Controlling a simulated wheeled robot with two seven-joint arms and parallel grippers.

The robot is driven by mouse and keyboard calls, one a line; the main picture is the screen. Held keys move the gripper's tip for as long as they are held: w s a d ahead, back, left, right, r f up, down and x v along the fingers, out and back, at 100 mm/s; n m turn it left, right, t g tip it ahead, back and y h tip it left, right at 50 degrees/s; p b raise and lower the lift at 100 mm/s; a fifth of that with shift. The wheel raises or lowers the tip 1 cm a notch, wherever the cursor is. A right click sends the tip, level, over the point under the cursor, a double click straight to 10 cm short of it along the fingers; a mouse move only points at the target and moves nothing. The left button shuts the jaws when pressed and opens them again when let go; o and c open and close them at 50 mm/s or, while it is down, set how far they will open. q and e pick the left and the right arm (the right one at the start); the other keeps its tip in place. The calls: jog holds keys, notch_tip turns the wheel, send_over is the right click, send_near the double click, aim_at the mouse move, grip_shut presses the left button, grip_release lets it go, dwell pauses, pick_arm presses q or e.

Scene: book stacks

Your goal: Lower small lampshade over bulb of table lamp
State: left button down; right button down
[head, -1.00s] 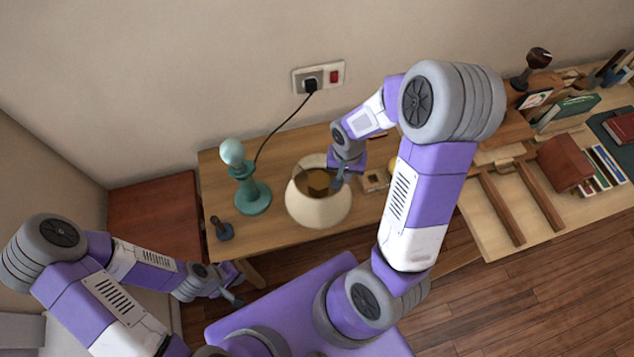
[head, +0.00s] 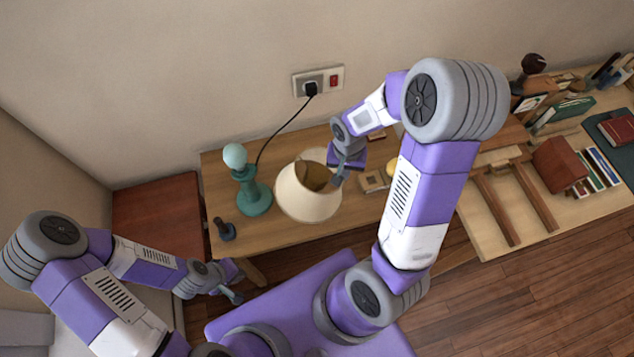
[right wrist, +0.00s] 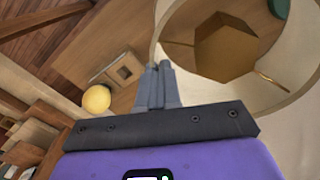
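The table lamp (head: 255,198) is teal and stands upright on the wooden desk, with a pale round bulb (head: 234,156) bare on top. The small cream lampshade (head: 305,203) is to the right of the lamp, tilted and apart from it. My right gripper (head: 338,179) is at the shade's right rim. In the right wrist view its fingers (right wrist: 161,84) are close together at the shade's rim (right wrist: 158,38), and the shade's brownish inside shows. My left gripper (head: 236,296) is low in front of the desk, away from lamp and shade; its finger gap is unclear.
A black cord runs from the lamp to the wall socket (head: 318,81). A small dark object (head: 224,230) stands left of the lamp base. A square wooden piece (head: 374,181) and a yellow ball (head: 392,169) lie right of the shade. Books (head: 598,168) crowd the right-hand table.

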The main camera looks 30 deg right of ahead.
jog(key=shift+r+p, duration=2.3)
jog(key=shift+r, duration=0.6)
